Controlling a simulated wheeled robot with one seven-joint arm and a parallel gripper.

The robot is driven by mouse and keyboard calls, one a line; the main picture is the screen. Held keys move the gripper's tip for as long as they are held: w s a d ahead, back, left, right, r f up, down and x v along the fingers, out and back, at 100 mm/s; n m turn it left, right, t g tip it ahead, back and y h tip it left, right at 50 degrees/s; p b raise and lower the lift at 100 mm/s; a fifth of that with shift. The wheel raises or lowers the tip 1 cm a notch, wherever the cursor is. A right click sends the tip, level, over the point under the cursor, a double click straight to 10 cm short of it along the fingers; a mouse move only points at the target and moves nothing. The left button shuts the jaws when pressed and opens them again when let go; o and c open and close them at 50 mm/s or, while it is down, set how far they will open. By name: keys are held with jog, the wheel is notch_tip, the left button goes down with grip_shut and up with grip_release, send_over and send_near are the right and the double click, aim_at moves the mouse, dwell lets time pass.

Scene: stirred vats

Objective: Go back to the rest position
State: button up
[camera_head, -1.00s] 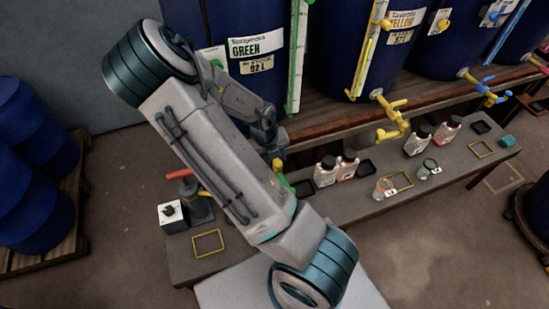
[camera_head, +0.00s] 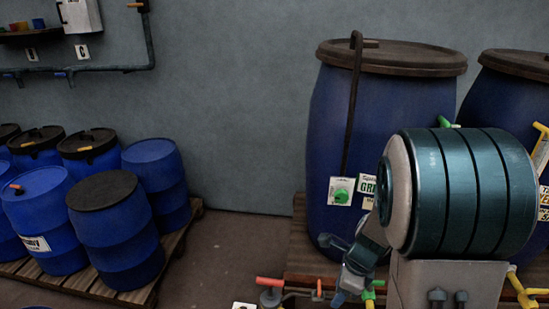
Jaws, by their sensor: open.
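My arm fills the lower right, with a large ribbed teal joint in front of the vats. My gripper (camera_head: 350,282) is at the end of the small blue-grey wrist, low in the picture, left of that joint. It is small and dark here; its jaws are open and nothing shows between them. It is in front of the lower part of the vat with the green label (camera_head: 330,120), close to a green tap handle (camera_head: 372,285). Whether it touches the tap cannot be told.
Another blue vat (camera_head: 500,100) stands at the right, partly behind my arm. A red-handled device (camera_head: 270,282) is at the bottom edge. Several blue drums (camera_head: 118,240) stand on a wooden pallet (camera_head: 190,222) at the left. Bare floor lies between pallet and vats. Wall pipes (camera_head: 105,69) run upper left.

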jog(key=s+r+n+t+h, duration=0.1)
jog(key=s+r+n, duration=0.4)
jog(key=r+n, duration=0.3)
jog(key=s+a+r+n+t+h, duration=0.1)
jog(key=s+r+n, duration=0.5)
jog(key=n, duration=0.8)
notch_tip(320, 180, up, 2)
jog(key=shift+s+r+t+h, duration=0.2)
jog(key=shift+r+t+h, duration=0.1)
jog(key=shift+t, duration=0.3)
